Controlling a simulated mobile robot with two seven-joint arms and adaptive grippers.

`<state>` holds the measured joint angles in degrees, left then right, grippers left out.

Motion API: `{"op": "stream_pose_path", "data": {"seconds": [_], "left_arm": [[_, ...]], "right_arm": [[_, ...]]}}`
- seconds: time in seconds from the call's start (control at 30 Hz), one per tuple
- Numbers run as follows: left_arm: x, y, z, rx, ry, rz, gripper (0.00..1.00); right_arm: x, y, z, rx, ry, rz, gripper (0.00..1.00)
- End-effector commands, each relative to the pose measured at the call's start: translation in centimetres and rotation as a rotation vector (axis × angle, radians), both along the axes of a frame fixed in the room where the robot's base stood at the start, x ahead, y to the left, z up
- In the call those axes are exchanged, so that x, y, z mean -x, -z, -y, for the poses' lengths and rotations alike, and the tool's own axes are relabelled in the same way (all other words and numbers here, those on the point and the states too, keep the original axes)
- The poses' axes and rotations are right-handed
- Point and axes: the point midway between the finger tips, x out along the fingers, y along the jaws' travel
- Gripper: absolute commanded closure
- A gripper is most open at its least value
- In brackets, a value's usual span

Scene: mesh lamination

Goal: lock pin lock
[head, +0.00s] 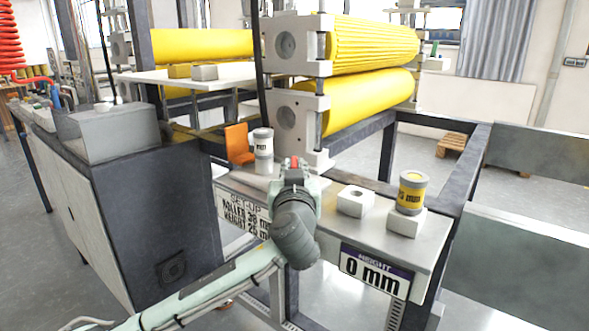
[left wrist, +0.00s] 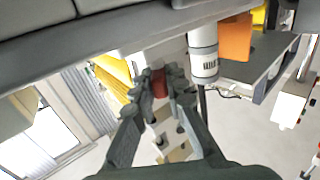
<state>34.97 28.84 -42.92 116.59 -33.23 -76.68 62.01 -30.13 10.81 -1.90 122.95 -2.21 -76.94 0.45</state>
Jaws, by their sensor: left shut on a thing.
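My left gripper (head: 294,168) reaches in from the lower left, in front of the roller stand. It is shut on a small red piece, seemingly the lock pin (head: 294,162), at the near foot of the stand. In the left wrist view the red piece (left wrist: 158,84) shows between the fingertips of the left gripper (left wrist: 160,88). The fingers and wrist hide most of it, and I cannot tell how far it sits in its seat. My right gripper is in neither view.
A white labelled cylinder (head: 263,150) and an orange plate (head: 238,143) stand just left of the gripper. To the right are a white block with a hole (head: 355,200) and a yellow-banded cylinder (head: 411,190) on a block. Yellow rollers (head: 372,44) stand behind.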

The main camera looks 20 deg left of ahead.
Motion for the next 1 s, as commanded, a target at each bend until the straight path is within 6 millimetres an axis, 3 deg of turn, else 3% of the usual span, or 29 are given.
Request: {"op": "stream_pose_path", "data": {"seconds": [0.33, 0.7, 0.87, 1.0], "left_arm": [[0.2, 0.0, -0.5, 0.004, 0.197, -0.002, 1.0], [0.1, -0.3, -1.0, -0.002, 0.489, -0.003, 1.0], [0.0, -0.3, -1.1, -0.002, 0.568, -0.001, 1.0], [0.0, -0.2, -1.1, 0.0, 0.619, -0.001, 1.0]], "right_arm": [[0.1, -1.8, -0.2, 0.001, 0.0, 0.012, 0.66], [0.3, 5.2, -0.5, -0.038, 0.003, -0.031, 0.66], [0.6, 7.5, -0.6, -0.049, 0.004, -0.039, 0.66], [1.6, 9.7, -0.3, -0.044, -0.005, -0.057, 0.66]]}}
